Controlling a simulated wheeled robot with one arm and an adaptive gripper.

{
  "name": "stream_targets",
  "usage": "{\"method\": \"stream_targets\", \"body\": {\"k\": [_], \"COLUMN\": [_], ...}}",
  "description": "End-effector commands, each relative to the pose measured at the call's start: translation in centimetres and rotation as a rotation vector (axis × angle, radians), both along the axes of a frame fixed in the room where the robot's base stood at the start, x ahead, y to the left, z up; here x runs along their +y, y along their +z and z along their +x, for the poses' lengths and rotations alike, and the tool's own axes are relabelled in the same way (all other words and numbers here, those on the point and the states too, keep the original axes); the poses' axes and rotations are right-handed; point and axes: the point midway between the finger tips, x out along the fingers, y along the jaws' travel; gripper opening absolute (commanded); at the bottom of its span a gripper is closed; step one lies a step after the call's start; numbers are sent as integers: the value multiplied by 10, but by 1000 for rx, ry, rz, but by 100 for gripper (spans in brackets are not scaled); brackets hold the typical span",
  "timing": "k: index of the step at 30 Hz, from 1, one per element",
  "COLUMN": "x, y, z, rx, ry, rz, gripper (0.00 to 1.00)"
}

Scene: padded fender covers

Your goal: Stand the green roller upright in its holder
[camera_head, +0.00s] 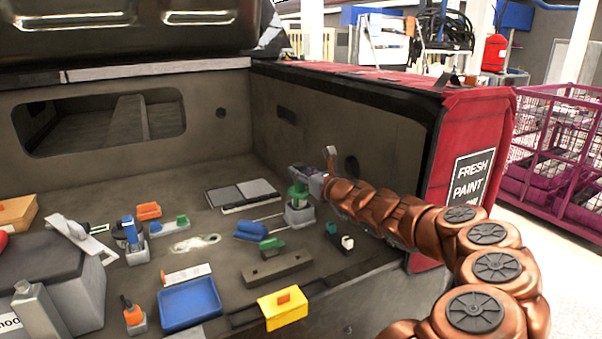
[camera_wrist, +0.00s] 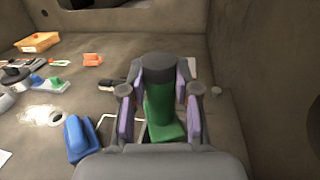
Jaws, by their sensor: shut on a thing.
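The green roller (camera_head: 298,189) stands roughly upright at a small grey holder (camera_head: 299,214) on the right part of the truck bed. Its lower end meets or overlaps the holder in the picture; how deep it sits cannot be told. My gripper (camera_head: 308,180) comes in from the right and is shut on the roller. In the wrist view the green roller (camera_wrist: 160,112) with a dark grey part sits between the purple finger pads of my gripper (camera_wrist: 160,105).
A blue roller (camera_head: 250,230) lies left of the holder, and a grey slotted block (camera_head: 278,270) lies in front. A blue tray (camera_head: 190,302) and a yellow box (camera_head: 285,308) are near the front edge. The bed's side wall (camera_head: 345,140) rises close behind my gripper.

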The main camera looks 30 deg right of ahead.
Motion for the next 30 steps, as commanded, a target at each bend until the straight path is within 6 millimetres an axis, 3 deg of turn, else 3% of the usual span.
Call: {"method": "stream_targets", "body": {"k": [30], "x": [0], "y": [-17], "z": [0], "rx": [-1], "ry": [0], "rz": [0], "gripper": [0]}}
